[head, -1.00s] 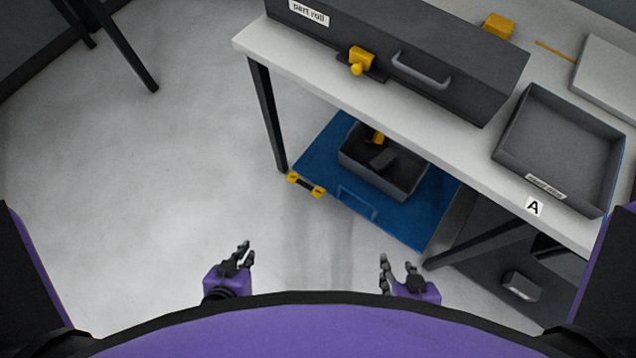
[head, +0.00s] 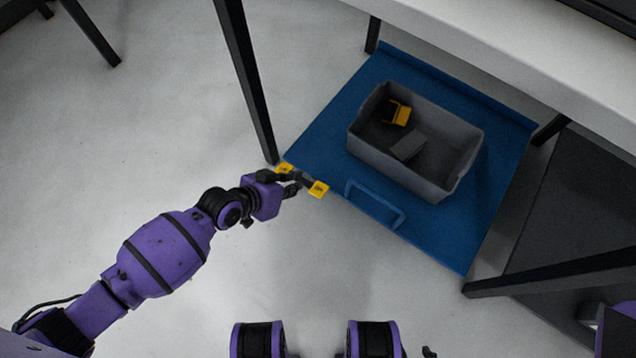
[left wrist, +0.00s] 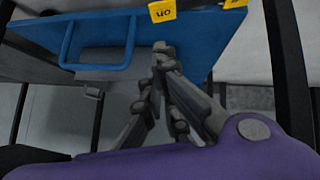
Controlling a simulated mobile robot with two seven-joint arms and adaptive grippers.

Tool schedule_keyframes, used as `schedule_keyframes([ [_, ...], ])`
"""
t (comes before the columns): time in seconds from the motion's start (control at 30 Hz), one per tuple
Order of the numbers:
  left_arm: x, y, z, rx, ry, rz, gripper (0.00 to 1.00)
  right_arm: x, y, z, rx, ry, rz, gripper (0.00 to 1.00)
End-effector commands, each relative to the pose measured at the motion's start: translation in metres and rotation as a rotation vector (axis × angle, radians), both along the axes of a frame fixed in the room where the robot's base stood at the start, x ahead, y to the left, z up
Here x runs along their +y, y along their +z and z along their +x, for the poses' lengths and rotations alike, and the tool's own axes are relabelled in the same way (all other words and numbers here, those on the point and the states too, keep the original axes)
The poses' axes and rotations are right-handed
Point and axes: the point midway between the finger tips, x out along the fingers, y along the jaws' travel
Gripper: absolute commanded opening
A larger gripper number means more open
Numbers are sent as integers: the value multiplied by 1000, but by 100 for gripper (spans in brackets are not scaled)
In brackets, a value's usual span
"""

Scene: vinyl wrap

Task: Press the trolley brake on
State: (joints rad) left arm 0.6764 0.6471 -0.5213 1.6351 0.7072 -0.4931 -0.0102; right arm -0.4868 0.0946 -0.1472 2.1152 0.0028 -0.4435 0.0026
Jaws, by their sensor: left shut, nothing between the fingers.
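The blue trolley (head: 325,143) stands under the table, with its brake bar at its left corner. The bar has a yellow tab at each end: one beside the table leg (head: 285,168), one nearer the trolley handle (head: 318,189). In the left wrist view the handle-side tab (left wrist: 162,11) reads ON, upside down; the other tab (left wrist: 235,3) is cut off by the top edge. My left gripper (head: 296,184) is shut and empty beside the bar; contact cannot be told. Its fingertips (left wrist: 160,52) show just below the ON tab. Only a dark tip of my right gripper (head: 428,351) seems to show.
A grey bin (head: 440,182) with a yellow-and-black item and a dark block sits on the trolley. The blue handle (head: 375,205) sticks out in front. A black table leg (head: 247,85) stands close to the brake. The floor at left is clear.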

Motion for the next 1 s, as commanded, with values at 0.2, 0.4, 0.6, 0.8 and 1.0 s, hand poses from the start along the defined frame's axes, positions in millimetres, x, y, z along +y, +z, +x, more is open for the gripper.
schedule_keyframes([
  [0.2,-1,-11,21,-5,-14,2,0,-1,-12,8,-8,0,-2,40],
  [0.4,-1,-9,21,-6,-13,2,0,-3,-10,3,-1,-2,-4,40],
  [0.6,-4,-14,24,-6,-13,2,0,-3,-15,-1,8,-3,-4,40],
  [0.8,-21,-39,38,-4,-13,0,0,-3,-32,-4,24,1,-5,40],
  [1.0,-46,-70,59,-4,-13,0,0,-3,-52,-3,37,21,-7,40],
])
